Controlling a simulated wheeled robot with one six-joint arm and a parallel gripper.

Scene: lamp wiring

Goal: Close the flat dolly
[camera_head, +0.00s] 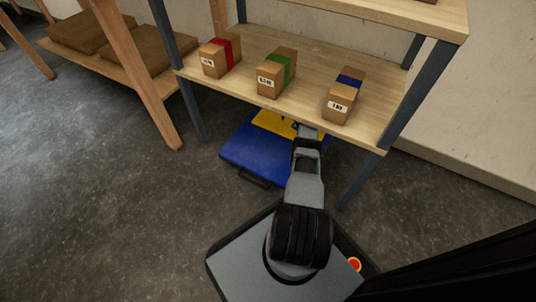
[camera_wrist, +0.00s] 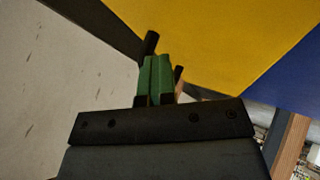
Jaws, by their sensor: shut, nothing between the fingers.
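The flat dolly lies on the floor under the shelf's lower board, with a blue part (camera_head: 255,150) toward me and a yellow part (camera_head: 272,123) farther back. A dark handle shows at its near edge. The shelf board hides the dolly's far side. In the wrist view a yellow panel (camera_wrist: 225,35) with a dark edge and a blue area (camera_wrist: 290,75) fill the upper right. My gripper (camera_wrist: 155,62) has green fingers, shut together and empty, close to the panel's dark edge; I cannot tell whether they touch. In the head view my arm reaches under the board, which hides the gripper.
The shelf board (camera_head: 300,95) carries three cardboard boxes with red (camera_head: 221,57), green (camera_head: 277,72) and blue (camera_head: 343,95) bands. Its dark legs stand around the dolly. A wooden rack (camera_head: 140,75) stands at the left. The floor at left is clear.

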